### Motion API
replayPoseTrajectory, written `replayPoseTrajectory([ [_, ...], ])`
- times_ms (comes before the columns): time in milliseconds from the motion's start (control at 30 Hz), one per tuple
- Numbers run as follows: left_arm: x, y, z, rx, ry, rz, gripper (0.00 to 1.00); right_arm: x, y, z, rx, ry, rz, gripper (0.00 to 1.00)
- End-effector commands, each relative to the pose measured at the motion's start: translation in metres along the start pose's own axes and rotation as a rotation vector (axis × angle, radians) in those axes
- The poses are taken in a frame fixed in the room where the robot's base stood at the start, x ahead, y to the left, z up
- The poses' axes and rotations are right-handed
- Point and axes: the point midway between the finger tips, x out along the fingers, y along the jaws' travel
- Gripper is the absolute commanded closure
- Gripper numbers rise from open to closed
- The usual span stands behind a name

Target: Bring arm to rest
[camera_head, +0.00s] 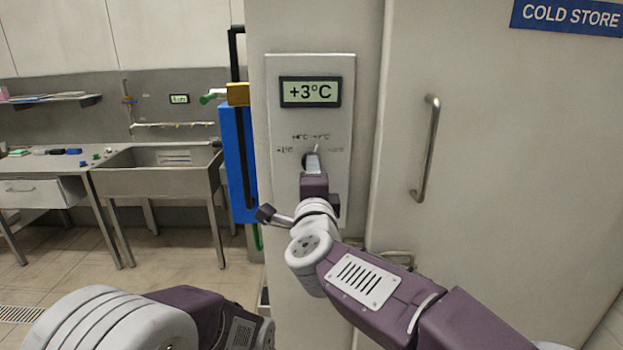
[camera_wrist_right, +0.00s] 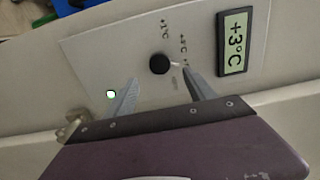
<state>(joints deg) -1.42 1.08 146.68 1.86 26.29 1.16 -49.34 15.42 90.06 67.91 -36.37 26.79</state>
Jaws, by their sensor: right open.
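My right arm reaches up to the pale thermostat panel (camera_head: 342,72), on the wall left of the cold store door. In the wrist view my right gripper (camera_wrist_right: 161,76) is open, one finger on each side of and close to the black round dial knob (camera_wrist_right: 159,64). I cannot tell whether a finger touches the knob. The knob has a light pointer on its right side in that view. In the head view the right gripper (camera_head: 313,165) hides most of the knob. The display (camera_head: 310,92) reads +3°C.
The cold store door (camera_head: 500,170) with a metal handle (camera_head: 427,150) is at the right. A blue wall-side unit (camera_head: 233,150) stands left of the panel. A sink (camera_head: 150,180) and a workbench (camera_head: 40,165) are at the far left. The floor before them is clear.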

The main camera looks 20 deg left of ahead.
Motion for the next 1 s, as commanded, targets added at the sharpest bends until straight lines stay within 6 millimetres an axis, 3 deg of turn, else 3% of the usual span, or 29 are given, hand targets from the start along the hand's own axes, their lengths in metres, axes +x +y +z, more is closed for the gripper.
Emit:
replayPoseTrajectory([
  [167,0.003,0.000,0.000,0.000,0.000,0.000,0.64,-0.013,0.000,0.000,-0.001,0.000,0.000,0.36],
  [400,0.003,0.000,0.000,0.000,0.000,0.000,0.64,-0.013,0.000,-0.001,-0.001,0.002,0.000,0.36],
  [467,0.003,0.000,0.000,0.000,0.000,0.000,0.64,-0.010,-0.001,-0.010,0.000,0.019,0.000,0.36],
  [567,0.003,0.000,0.000,0.000,0.000,0.000,0.64,0.002,-0.008,-0.060,0.006,0.109,-0.011,0.36],
  [667,0.003,0.000,0.000,0.000,0.000,0.000,0.64,0.008,0.002,-0.150,-0.031,0.260,0.009,0.36],
  [700,0.002,0.000,0.000,0.000,0.000,0.000,0.64,0.006,0.014,-0.188,-0.084,0.307,0.036,0.36],
  [767,0.002,0.000,0.000,0.000,0.000,0.000,0.64,-0.003,0.047,-0.235,-0.209,0.326,0.122,0.36],
  [800,0.002,0.000,0.000,0.000,0.000,0.000,0.64,-0.012,0.075,-0.259,-0.305,0.308,0.204,0.36],
  [900,0.002,0.000,0.000,0.000,0.000,0.000,0.64,-0.048,0.155,-0.291,-0.519,0.187,0.442,0.36],
  [1000,0.002,0.000,0.000,0.000,0.000,0.000,0.64,-0.100,0.234,-0.298,-0.677,0.006,0.680,0.36],
])
